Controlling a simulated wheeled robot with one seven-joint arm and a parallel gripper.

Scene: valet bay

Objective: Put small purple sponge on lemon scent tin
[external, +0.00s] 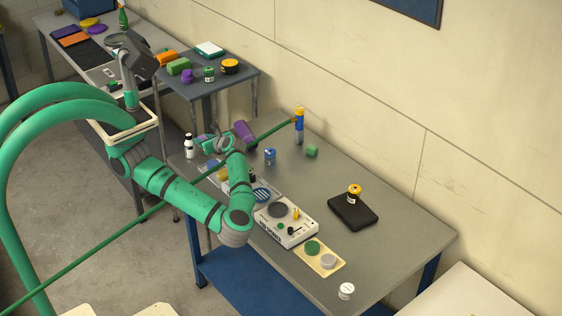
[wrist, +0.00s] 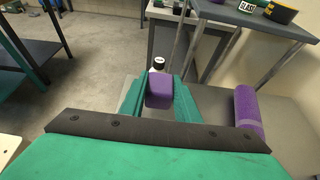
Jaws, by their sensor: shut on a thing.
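The small purple sponge (wrist: 160,92) is between the two green fingers of my gripper (wrist: 161,88) in the wrist view. My gripper (external: 205,142) is shut on it, above the far left end of the grey table in the external view. A small tin with a yellow lid and pale label (external: 354,193) stands on a black pad at the table's right side. It may be the lemon scent tin; its label is too small to read. My gripper is well to the left of that tin.
Free surface lies around the black pad.

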